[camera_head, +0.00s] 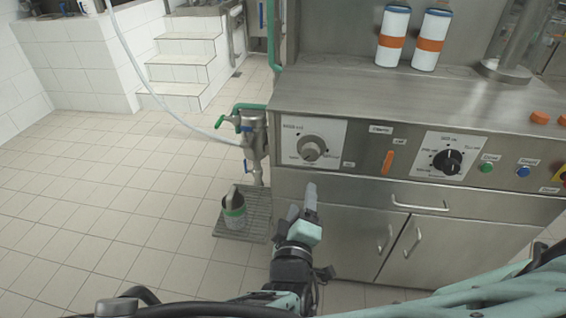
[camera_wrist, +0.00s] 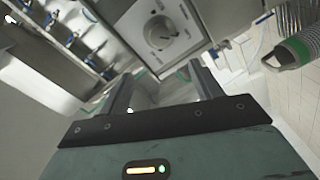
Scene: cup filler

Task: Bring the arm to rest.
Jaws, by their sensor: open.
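My gripper (camera_head: 302,207) is in front of the steel machine's lower left side, to the right of the floor grate, with its fingers pointing up. In the wrist view my gripper (camera_wrist: 160,88) shows two grey fingers spread apart with nothing between them. The left dial (camera_head: 311,148) on the machine's panel is above my gripper in the head view. The same kind of dial (camera_wrist: 160,32) shows beyond the fingertips in the wrist view. I see no contact between the fingers and the machine.
The steel machine (camera_head: 400,105) fills the right side, with an orange lever (camera_head: 388,162), a black knob (camera_head: 447,162) and a drawer handle (camera_head: 419,204). A cup-like container (camera_head: 233,212) stands on the floor grate (camera_head: 240,233). Open tiled floor (camera_head: 110,210) lies to the left.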

